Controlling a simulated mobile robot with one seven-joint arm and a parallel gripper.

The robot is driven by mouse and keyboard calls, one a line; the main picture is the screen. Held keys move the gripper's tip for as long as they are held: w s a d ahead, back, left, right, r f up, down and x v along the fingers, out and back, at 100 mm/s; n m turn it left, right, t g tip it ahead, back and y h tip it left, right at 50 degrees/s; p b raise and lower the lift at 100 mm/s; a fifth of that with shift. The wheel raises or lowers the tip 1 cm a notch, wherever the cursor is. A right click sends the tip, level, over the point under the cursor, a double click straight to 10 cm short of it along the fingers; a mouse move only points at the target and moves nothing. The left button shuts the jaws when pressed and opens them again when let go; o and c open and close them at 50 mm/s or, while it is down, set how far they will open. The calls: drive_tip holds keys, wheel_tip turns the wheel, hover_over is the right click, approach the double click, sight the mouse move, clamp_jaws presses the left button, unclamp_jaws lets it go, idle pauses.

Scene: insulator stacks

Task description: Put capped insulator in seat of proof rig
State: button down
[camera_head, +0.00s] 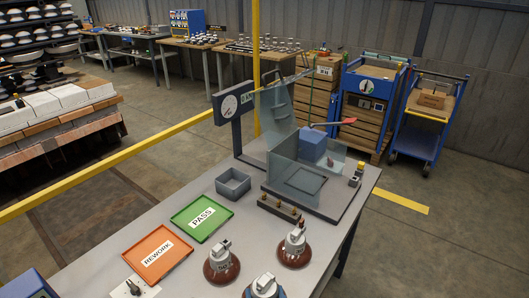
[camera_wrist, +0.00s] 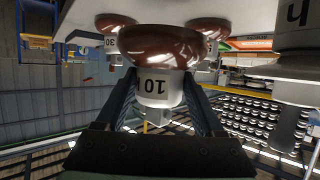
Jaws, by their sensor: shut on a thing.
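In the wrist view, which looks upside down, my gripper (camera_wrist: 163,112) is shut on the pale cap of a capped insulator (camera_wrist: 150,47) with a glossy brown skirt. Its label reads 10. I cannot tell whether it still touches the table. In the head view the proof rig (camera_head: 345,205) stands at the table's far end, with clear guard panels, a blue block and a flat square seat (camera_head: 305,181). Two brown insulators (camera_head: 221,267) (camera_head: 294,249) and a blue one (camera_head: 264,287) stand at the near edge. My gripper is not clearly visible there.
A green PASS tray (camera_head: 222,231), an orange REWORK tray (camera_head: 137,256) and a grey bin (camera_head: 232,183) lie left of the rig. A dial gauge (camera_head: 229,106) stands on a post behind.

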drive_tip(key=s+f+m+h+p, duration=0.1)
drive_tip(key=s+f+p, duration=0.1)
drive_tip(key=s, duration=0.9)
drive_tip(key=shift+s+f, duration=0.25)
drive_tip(key=shift+f, duration=0.55)
drive_tip(key=shift+a, duration=0.1)
